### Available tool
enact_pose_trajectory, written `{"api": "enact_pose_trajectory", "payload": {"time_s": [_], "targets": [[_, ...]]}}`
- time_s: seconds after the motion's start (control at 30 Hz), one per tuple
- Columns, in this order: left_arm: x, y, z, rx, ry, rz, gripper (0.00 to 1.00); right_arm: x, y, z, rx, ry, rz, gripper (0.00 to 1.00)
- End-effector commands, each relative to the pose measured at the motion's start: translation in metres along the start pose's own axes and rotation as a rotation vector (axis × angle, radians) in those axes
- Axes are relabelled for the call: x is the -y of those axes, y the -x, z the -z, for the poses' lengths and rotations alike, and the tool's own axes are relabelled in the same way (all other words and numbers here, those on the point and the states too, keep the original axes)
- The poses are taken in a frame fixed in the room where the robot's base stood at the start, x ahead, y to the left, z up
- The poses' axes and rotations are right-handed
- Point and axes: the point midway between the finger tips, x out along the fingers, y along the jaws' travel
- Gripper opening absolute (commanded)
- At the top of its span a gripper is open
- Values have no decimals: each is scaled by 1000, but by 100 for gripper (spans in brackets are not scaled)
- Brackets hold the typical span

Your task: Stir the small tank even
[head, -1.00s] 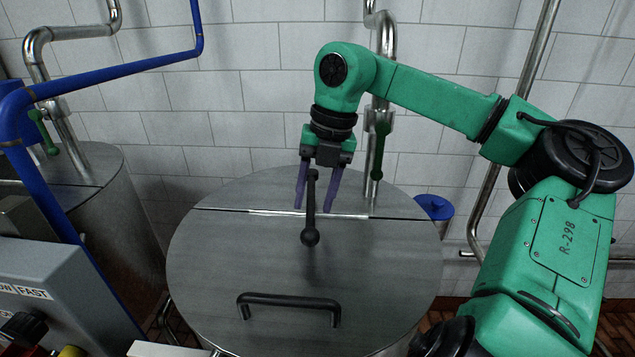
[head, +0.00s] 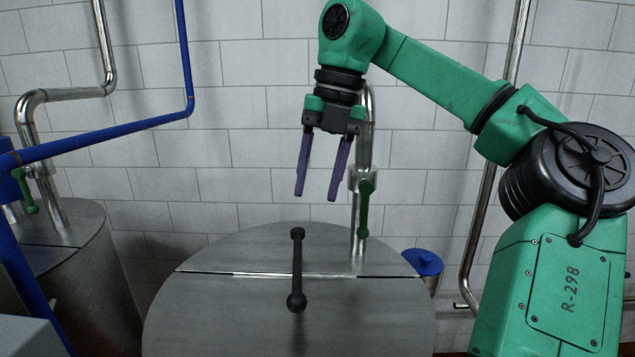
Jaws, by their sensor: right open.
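A round steel tank with a flat grey lid (head: 225,310) stands in the middle of the head view. A black crank handle (head: 297,270) with round ends stands on its lid, near the seam. My right gripper (head: 317,198) is above the lid, over the far end of the handle and a little to its right. Its two purple fingers are apart, with nothing between them, and clear of the handle. My left gripper is not in view. The inside of the tank is hidden by the lid.
A steel pipe with a green valve lever (head: 364,208) rises behind the lid, close to my right gripper. A blue pipe (head: 110,138) crosses at left, by a second steel tank (head: 85,285). A blue-lidded container (head: 422,262) stands at right.

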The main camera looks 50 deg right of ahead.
Motion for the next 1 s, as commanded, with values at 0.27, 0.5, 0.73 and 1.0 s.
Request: {"api": "enact_pose_trajectory", "payload": {"time_s": [0.27,0.5,0.73,1.0], "targets": [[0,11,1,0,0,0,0,-2,-14,10,-1,-12,3,49],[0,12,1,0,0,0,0,-3,-73,10,-4,-9,2,49],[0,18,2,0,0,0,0,-3,-127,10,-2,-10,1,49],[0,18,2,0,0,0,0,-3,-146,10,2,-11,2,49]]}}
